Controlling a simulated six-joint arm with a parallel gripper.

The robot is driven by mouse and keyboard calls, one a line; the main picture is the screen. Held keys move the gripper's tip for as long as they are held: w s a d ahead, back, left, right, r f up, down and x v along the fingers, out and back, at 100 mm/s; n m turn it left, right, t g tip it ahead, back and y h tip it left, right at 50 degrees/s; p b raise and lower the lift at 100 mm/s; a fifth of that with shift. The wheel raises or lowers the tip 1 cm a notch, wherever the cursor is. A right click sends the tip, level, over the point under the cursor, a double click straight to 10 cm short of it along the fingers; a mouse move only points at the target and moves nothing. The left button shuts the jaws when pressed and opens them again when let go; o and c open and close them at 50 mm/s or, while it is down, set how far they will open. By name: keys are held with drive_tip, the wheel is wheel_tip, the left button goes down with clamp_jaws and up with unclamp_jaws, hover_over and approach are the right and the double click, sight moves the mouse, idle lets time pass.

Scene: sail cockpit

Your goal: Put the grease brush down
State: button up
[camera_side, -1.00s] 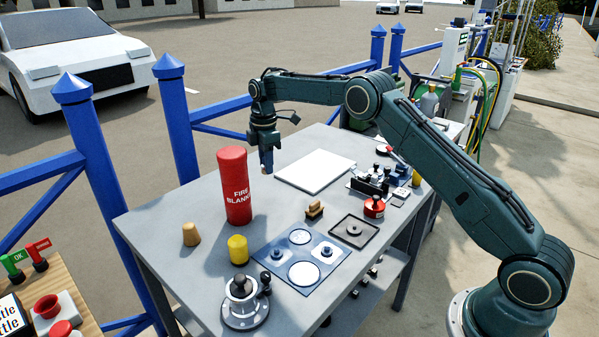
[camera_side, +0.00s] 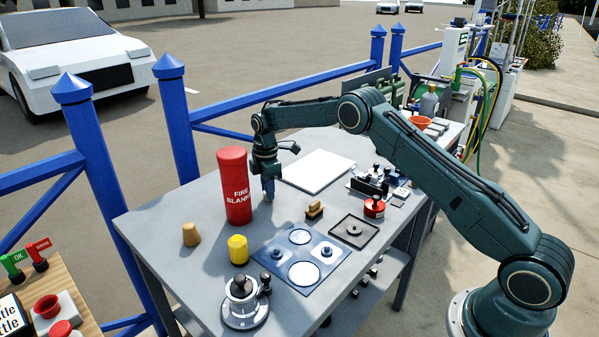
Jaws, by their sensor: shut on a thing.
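My gripper (camera_side: 268,188) points straight down, low over the grey table, just right of the red fire blanket cylinder. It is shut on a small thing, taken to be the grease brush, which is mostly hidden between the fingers. The fingertips are very close to the table top (camera_side: 210,275); whether the held thing touches it I cannot tell.
The red fire blanket cylinder (camera_side: 234,186) stands close on the left. A white board (camera_side: 303,177) lies behind to the right. A brown block (camera_side: 315,209), yellow cylinder (camera_side: 238,250), cork-like stopper (camera_side: 191,235) and blue mat (camera_side: 277,257) are nearer. Bare table lies around the gripper.

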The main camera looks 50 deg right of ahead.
drive_tip(key=shift+f, duration=0.4)
drive_tip(key=shift+f, duration=0.1)
drive_tip(key=o, duration=0.9)
drive_tip(key=shift+o, duration=0.2)
wheel_tip(320, 180, up, 12)
drive_tip(key=shift+r, duration=0.1)
drive_tip(key=shift+r, duration=0.1)
idle(0.4)
